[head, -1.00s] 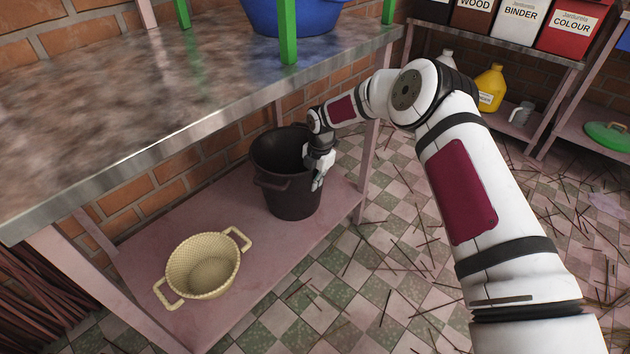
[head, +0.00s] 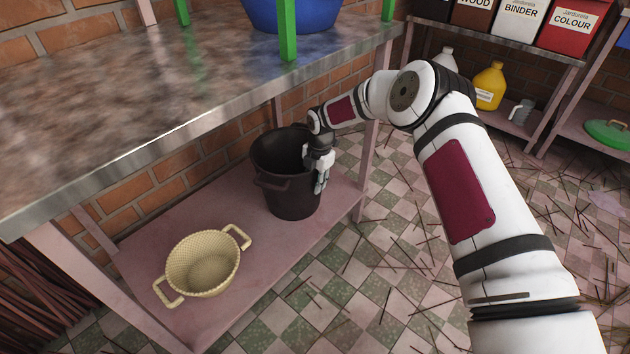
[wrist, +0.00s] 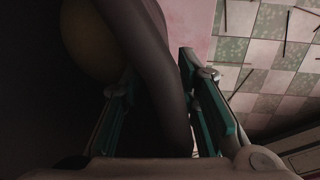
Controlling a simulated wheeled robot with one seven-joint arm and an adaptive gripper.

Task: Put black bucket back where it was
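The black bucket (head: 285,194) stands upright on the pink lower shelf (head: 235,310) under the stone-topped table, near the shelf's right end. My gripper (head: 322,182) is at its right rim, pointing down. In the wrist view, the bucket's dark rim or handle (wrist: 160,70) passes between the two fingers of my gripper (wrist: 160,115). The fingers stand apart, with a narrow gap beside the right finger, so the gripper looks open around it. The bucket's far side is dark in the wrist view.
A cream woven basket (head: 203,262) with two handles sits on the same shelf, left of the bucket. The table top (head: 150,90) hangs above, and a pink table leg (head: 369,160) stands close right of my gripper. Sticks litter the checkered floor (head: 400,270).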

